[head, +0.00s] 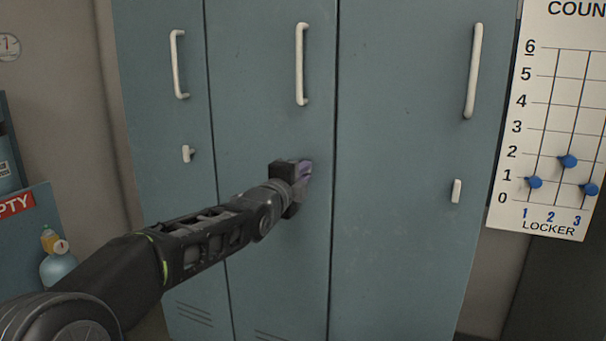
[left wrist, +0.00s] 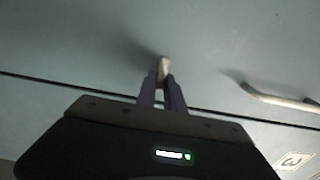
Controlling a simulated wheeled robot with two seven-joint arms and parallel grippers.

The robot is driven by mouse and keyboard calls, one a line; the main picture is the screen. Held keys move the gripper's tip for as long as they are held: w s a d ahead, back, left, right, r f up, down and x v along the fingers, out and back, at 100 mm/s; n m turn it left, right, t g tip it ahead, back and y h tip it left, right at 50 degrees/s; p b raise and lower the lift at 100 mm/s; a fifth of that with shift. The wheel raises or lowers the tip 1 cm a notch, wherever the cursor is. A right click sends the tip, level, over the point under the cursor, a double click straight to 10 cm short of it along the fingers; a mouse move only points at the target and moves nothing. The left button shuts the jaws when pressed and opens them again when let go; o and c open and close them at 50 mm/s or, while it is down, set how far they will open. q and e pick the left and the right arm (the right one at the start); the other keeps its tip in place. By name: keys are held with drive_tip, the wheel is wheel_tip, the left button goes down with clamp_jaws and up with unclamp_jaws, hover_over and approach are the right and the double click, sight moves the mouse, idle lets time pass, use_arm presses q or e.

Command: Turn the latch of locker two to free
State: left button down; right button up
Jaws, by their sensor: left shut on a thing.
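Three blue-grey lockers stand side by side in the head view. My left gripper (head: 306,172) is at the middle locker door (head: 270,125), below its white handle (head: 300,65). In the left wrist view the purple fingers of my left gripper (left wrist: 162,88) are shut on a small pale latch (left wrist: 164,65) on the door. In the head view that latch is hidden behind the gripper. I cannot tell exactly how far the latch is turned. My right gripper is not in view.
The left locker has a white latch (head: 187,153) and the right locker has one (head: 456,191), both roughly upright. A count board (head: 560,40) with blue pegs hangs at the right. A blue bottle (head: 58,268) stands at the lower left.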

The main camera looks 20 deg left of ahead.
use_arm(q)
drive_tip(key=c, duration=1.4)
unclamp_jaws()
drive_tip(key=shift+c, duration=0.2)
drive_tip(key=s+p, duration=0.1)
drive_tip(key=s, duration=0.6)
drive_tip(key=shift+s, duration=0.4)
